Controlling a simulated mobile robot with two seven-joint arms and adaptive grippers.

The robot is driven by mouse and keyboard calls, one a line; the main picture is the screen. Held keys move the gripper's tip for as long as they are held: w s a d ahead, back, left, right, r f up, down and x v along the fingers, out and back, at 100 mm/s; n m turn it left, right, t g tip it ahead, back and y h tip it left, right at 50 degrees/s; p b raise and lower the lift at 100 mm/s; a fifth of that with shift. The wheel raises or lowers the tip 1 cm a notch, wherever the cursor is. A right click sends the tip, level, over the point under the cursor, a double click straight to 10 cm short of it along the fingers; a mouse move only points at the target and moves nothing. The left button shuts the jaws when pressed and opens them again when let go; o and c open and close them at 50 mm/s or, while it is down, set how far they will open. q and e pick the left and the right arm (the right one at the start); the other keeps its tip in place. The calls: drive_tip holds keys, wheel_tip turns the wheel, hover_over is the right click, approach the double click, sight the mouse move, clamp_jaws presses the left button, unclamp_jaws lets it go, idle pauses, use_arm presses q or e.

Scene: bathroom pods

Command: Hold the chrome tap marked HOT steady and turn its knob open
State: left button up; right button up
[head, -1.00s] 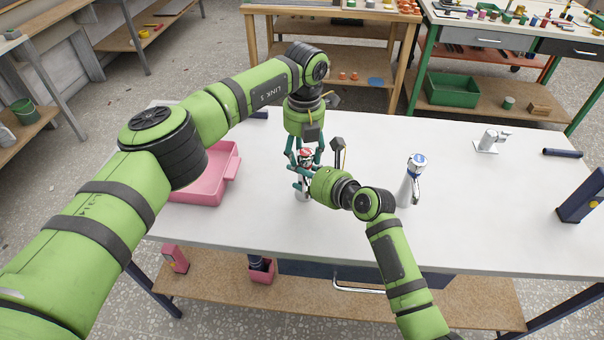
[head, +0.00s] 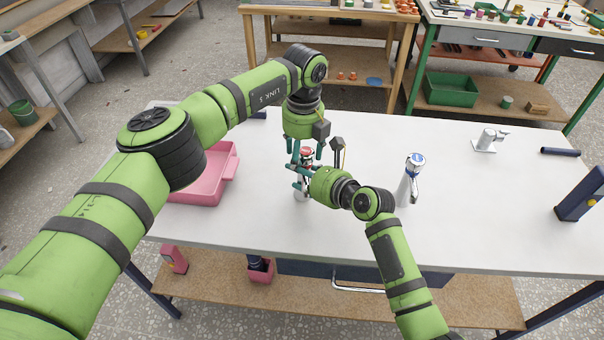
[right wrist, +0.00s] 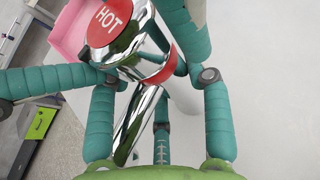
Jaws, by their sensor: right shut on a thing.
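The chrome tap marked HOT (head: 301,193) stands upright on the white table, its red cap (head: 306,151) showing between the arms. In the right wrist view its red HOT disc (right wrist: 108,22) and red band are close and readable. My right gripper (head: 300,180) is shut on the tap's body from the right; its teal fingers flank the chrome in the wrist view. My left gripper (head: 306,158) points down from above, its fingers apart on either side of the red cap. Whether they touch it is hard to see. The lower tap is partly hidden by fingers.
A tap with a blue cap (head: 411,179) stands to the right. Another chrome tap (head: 487,139), a dark blue bar (head: 561,152) and a dark blue block (head: 580,195) are farther right. A pink tray (head: 228,175) is at the left. The middle right tabletop is clear.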

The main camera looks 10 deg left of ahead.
sight(303, 151)
use_arm(q)
drive_tip(key=shift+d+r, duration=0.55)
drive_tip(key=shift+d, duration=0.1)
drive_tip(key=shift+a+r, duration=0.2)
drive_tip(key=shift+r, duration=0.8)
drive_tip(key=shift+a+r, duration=0.2)
drive_tip(key=shift+r, duration=0.75)
drive_tip(key=m, duration=0.1)
drive_tip(key=r+m, duration=0.1)
drive_tip(key=m, duration=0.1)
drive_tip(key=shift+w+r, duration=0.15)
drive_tip(key=shift+w, duration=0.05)
drive_tip(key=m, duration=0.2)
drive_tip(key=r+m, duration=0.1)
drive_tip(key=m, duration=0.1)
drive_tip(key=shift+w+r, duration=0.1)
drive_tip(key=shift+r, duration=0.05)
drive_tip(key=m, duration=0.1)
drive_tip(key=r+m, duration=0.1)
drive_tip(key=m, duration=0.2)
drive_tip(key=shift+s+r, duration=0.15)
drive_tip(key=shift+s, duration=0.1)
drive_tip(key=shift+f+m, duration=0.3)
drive_tip(key=shift+f, duration=0.15)
drive_tip(key=shift+a+f, duration=0.15)
drive_tip(key=shift+f, duration=3.85)
